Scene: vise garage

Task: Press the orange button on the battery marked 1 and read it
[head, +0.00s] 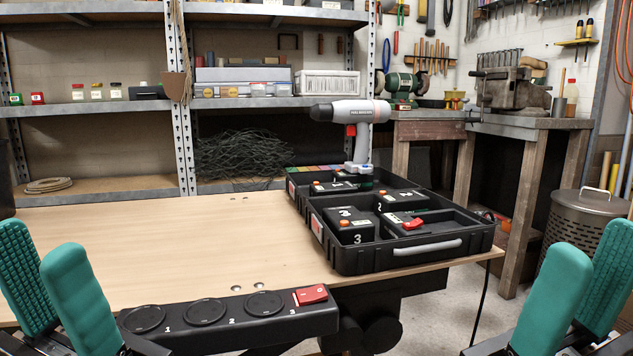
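A black case (366,259) on the table holds several dark battery blocks. A front-left battery (352,234) bears a white 3 and an orange button (344,223). A battery (403,199) behind it also has an orange button; its mark looks like a 2. Another battery (340,188) lies in the rear part with a small orange-red spot; its number is too small to read. I cannot tell which battery is marked 1. My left gripper (40,242) is open and empty at the lower left. My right gripper (592,243) is open and empty at the lower right. Both are apart from the batteries.
A grey drill (350,113) stands upright at the case's rear. A black strip (235,324) with round pads numbered 1, 2, 3 and a red switch (311,294) runs along the table's front. The wooden table (170,245) is clear at left.

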